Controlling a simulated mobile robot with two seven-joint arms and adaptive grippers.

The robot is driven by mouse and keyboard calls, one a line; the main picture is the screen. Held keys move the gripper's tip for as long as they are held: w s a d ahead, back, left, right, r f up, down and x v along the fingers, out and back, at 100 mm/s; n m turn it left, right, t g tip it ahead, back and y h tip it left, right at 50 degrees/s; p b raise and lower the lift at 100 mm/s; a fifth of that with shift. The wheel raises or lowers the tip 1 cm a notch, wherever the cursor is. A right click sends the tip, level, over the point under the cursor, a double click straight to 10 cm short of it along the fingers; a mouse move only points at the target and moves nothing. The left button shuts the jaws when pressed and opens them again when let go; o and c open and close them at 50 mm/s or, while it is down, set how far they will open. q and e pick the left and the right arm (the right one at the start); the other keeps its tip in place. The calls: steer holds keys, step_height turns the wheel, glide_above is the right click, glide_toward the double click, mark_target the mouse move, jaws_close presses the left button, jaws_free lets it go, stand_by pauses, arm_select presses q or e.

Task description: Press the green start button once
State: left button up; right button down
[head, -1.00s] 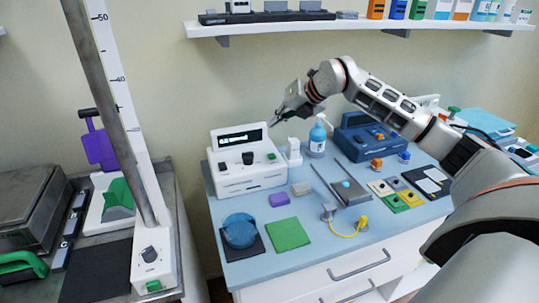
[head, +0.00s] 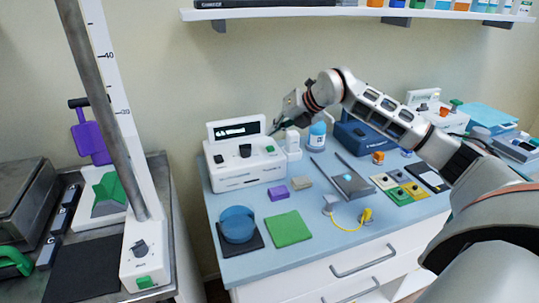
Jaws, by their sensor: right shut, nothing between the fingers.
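A white device (head: 246,172) with a small dark display and a black knob (head: 245,151) stands at the back left of the blue-topped cabinet. A small green button (head: 270,149) sits on the right of its upper panel; I take it as the start button. My right gripper (head: 272,131) is shut and empty. Its fingertips point down and left, a little above the button in the picture, by the display's right edge. They appear apart from the button. My left gripper is out of view.
A white dispenser (head: 293,147) and a blue-labelled bottle (head: 317,136) stand right of the device, close to my gripper. Another green button (head: 144,282) is on the measuring post's base.

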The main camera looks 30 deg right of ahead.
mark_target(272, 148)
step_height(272, 148, down, 2)
steer(key=shift+f+b, duration=0.25)
steer(key=shift+b, duration=0.15)
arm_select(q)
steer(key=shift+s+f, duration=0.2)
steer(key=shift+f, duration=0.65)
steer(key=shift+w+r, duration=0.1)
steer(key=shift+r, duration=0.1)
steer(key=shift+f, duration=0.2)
arm_select(e)
steer(key=shift+f, duration=0.15)
steer(key=shift+f, duration=0.25)
